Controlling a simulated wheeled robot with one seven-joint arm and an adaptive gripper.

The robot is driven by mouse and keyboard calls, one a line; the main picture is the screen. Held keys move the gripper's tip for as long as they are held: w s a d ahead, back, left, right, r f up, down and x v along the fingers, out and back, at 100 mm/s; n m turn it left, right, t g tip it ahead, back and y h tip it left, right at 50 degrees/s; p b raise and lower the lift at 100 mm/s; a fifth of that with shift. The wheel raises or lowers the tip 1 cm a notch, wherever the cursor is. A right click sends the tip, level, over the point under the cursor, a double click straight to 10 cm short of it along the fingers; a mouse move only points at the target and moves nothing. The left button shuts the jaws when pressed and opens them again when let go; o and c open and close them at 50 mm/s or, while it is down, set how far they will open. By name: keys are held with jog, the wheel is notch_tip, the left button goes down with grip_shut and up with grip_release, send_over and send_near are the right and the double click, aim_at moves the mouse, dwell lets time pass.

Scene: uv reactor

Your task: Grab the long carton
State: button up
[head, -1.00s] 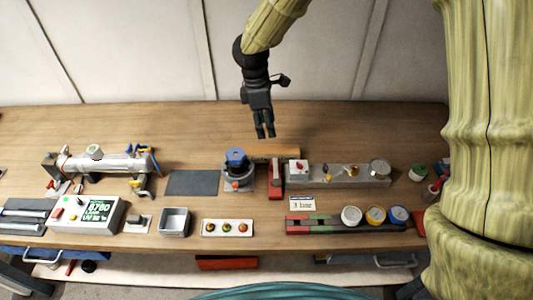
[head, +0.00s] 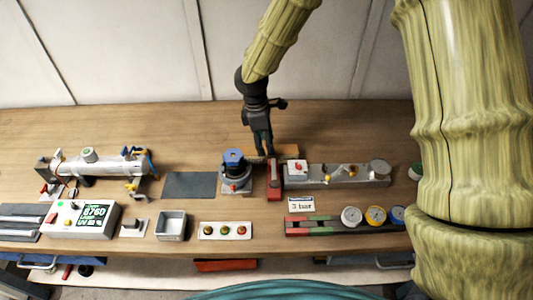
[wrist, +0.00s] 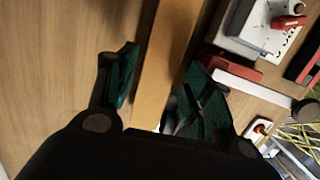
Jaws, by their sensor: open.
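In the wrist view the carton (wrist: 172,50) runs between my two fingers from the top edge down. My gripper (head: 265,152) is open and points down over the carton. In the wrist view one finger of my gripper (wrist: 158,88) is on each side of it, with a visible gap on the left. The right finger is closer to it; I cannot tell if it touches. The carton's lower end is hidden behind the gripper body.
A red block (head: 274,180) and a grey manifold (head: 340,175) stand just in front and right. The blue-topped device (head: 235,172) is close at left. A dark mat (head: 190,185) and a silver cylinder unit (head: 98,164) lie further left. The bench behind is clear.

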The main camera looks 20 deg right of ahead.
jog(key=shift+s+d+f+p, duration=0.15)
jog(key=shift+f+p, duration=0.25)
jog(key=shift+f, duration=0.75)
jog(key=shift+d+f+p, duration=0.15)
jog(key=shift+f+p, duration=0.25)
jog(key=shift+f, duration=0.7)
jog(key=shift+c, duration=0.4)
jog(key=c, duration=0.7)
jog(key=shift+r, duration=0.1)
